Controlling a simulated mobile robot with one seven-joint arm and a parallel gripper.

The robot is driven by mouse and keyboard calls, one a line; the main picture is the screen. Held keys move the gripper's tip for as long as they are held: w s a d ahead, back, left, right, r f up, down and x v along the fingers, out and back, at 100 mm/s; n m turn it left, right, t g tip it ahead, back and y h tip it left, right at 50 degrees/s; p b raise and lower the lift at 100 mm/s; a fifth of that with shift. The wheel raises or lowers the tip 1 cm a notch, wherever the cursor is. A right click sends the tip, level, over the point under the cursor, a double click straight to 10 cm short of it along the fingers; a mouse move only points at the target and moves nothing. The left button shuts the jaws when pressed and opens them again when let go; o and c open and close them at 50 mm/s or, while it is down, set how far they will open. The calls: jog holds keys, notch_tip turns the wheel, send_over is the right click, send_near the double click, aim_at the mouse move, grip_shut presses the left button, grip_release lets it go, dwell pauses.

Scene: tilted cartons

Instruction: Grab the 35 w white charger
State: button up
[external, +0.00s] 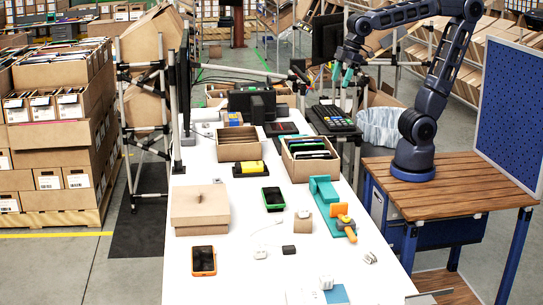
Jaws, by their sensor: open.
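A small white block (326,283) that looks like a charger stands near the front of the white table, beside a blue-and-white card or box. Other small white items lie nearby: one (260,253) left of a small black block, and one (370,257) near the right edge. Any wattage marking is too small to read, so I cannot tell for certain which is the 35 w charger. My gripper (343,74), with teal fingertips, is open and raised near the back right of the table, far from these items.
A black phone with an orange case (204,261), a green-edged device (273,199) and a teal holder (324,191) with an orange-handled tool lie on the white table (235,285). A closed carton (200,209) and open boxes stand farther back. The wooden bench (465,185) is at right.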

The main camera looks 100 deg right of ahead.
jog(key=w+a+n+g, duration=0.1)
jog(key=w+a+n, duration=0.1)
jog(key=w+a, duration=0.45)
jog(key=w+a+n, duration=0.3)
jog(key=w+a, duration=0.1)
jog(key=w, duration=0.5)
jog(key=n+g, duration=0.3)
jog(key=n, duration=0.8)
send_over(260, 246)
notch_tip(260, 246, down, 28)
jog(key=shift+s+a+f, duration=0.15)
jog(key=shift+a+f, duration=0.3)
jog(key=shift+f, duration=0.05)
notch_tip(260, 246, down, 5)
jog(key=shift+r, duration=0.1)
jog(key=shift+w+d+f, duration=0.1)
jog(key=shift+d+f, duration=0.05)
jog(key=shift+f, duration=1.2)
jog(key=shift+w+d+f, duration=0.1)
jog(key=shift+d+f, duration=0.05)
jog(key=shift+f, duration=1.15)
jog(key=c, duration=1.1)
